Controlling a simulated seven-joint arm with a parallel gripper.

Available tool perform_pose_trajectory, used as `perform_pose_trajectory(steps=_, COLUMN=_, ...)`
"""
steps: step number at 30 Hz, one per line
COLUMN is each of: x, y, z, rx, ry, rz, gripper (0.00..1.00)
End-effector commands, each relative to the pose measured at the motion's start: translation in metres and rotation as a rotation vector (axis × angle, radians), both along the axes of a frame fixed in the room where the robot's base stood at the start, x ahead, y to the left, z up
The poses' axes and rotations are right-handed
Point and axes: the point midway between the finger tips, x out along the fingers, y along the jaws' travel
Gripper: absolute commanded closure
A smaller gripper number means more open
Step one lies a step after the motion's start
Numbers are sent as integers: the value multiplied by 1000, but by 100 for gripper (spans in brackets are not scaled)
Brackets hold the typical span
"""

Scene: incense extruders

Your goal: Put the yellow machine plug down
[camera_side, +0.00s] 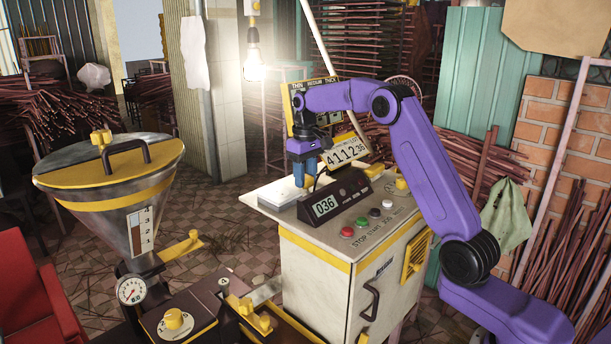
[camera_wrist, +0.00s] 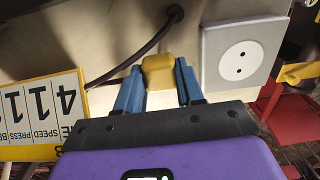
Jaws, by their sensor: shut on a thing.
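My gripper (camera_side: 302,174) points down over the top of the white cabinet, behind the small black counter. Its two blue fingers are shut on the yellow machine plug (camera_wrist: 158,72), one finger on each side. In the side view the plug (camera_side: 308,182) shows only as a small yellow patch at the fingertips. I cannot tell whether it touches the cabinet top.
The black counter reading 036 (camera_side: 327,206) stands close in front of my gripper. A number board (camera_side: 346,151) is close on the right. A steel hopper (camera_side: 115,205) stands at the left.

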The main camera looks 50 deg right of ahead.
Motion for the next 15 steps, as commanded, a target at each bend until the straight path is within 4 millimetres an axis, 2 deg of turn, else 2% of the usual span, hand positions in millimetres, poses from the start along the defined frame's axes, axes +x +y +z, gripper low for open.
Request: perform_pose_trajectory(steps=15, x=0, y=0, z=-7, rx=0, ry=0, rz=0, gripper=100)
